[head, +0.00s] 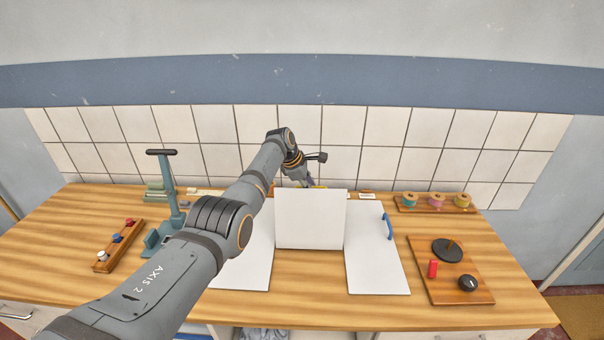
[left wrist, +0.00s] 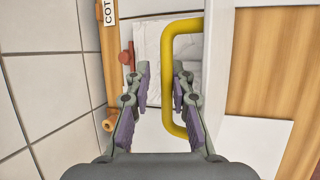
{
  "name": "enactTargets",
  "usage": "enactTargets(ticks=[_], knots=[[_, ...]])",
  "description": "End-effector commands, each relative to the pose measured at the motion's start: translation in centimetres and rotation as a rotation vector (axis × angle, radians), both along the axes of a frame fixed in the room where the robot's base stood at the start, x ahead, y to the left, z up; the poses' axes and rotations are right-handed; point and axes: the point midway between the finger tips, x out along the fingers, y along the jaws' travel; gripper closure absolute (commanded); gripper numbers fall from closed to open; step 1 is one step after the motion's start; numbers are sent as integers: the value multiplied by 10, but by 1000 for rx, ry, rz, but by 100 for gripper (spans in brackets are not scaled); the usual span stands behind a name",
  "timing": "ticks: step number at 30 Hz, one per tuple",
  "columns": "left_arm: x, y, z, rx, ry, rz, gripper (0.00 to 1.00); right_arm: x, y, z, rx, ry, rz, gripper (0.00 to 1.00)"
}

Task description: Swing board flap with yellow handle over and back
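The white board flap (head: 310,220) stands upright in the middle of the board, between two flat white panels. Its yellow handle (left wrist: 167,85) shows large in the left wrist view; in the head view only a sliver shows above the flap's top edge. My left gripper (head: 305,181) is behind the flap, partly hidden by it. In the left wrist view this gripper (left wrist: 162,78) is open, with the handle's long bar between its fingers, closer to the right finger. I cannot tell whether they touch. My right gripper is not in view.
The right panel (head: 375,265) carries a blue handle (head: 387,227). A green press stand (head: 170,190) and a rack of knobs (head: 118,246) are at left. Spools (head: 436,200) and a board with a black disc (head: 447,250) are at right. The tiled wall is close behind.

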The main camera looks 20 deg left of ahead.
Motion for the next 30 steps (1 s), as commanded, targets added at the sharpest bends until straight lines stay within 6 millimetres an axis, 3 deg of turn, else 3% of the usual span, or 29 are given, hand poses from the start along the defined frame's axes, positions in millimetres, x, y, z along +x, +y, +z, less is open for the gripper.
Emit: enactTargets(ticks=[5,12,16,21,30], knots=[[-7,11,21,11,-14,7,80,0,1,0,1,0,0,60],[-30,26,76,8,-18,6,80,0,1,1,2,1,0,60],[-40,31,96,7,-15,3,80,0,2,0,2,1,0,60],[-46,33,108,5,-13,2,80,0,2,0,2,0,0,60],[-47,33,109,5,-12,0,80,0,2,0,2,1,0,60]])
